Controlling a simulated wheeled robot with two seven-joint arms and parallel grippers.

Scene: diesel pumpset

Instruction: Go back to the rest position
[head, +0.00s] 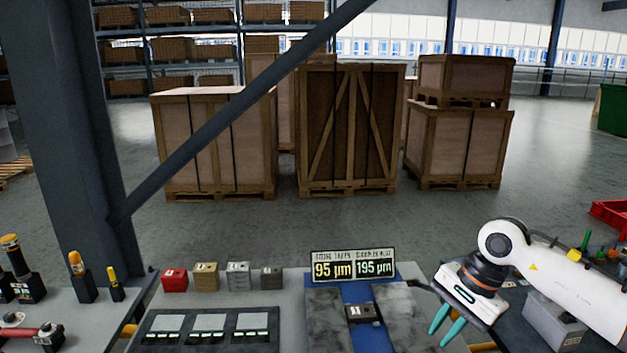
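My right gripper (446,326) shows at the lower right, with its white arm coming in from the right edge. Its two teal fingers point down and a little left, with a gap between them and nothing seen in it. It is beside the right dark slab (398,308) on the workbench. My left gripper is not in the head view. A small dark block (361,313) sits on the blue strip (327,281) between two slabs. A display sign (352,264) behind it reads 95 µm and 195 µm.
Small red (174,280), tan (206,277) and grey (238,276) blocks stand in a row behind a dark tray (180,338). Upright-handled tools (79,269) stand at the left. A grey bin (551,318) lies below my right arm. A steel post (74,130) rises at the left.

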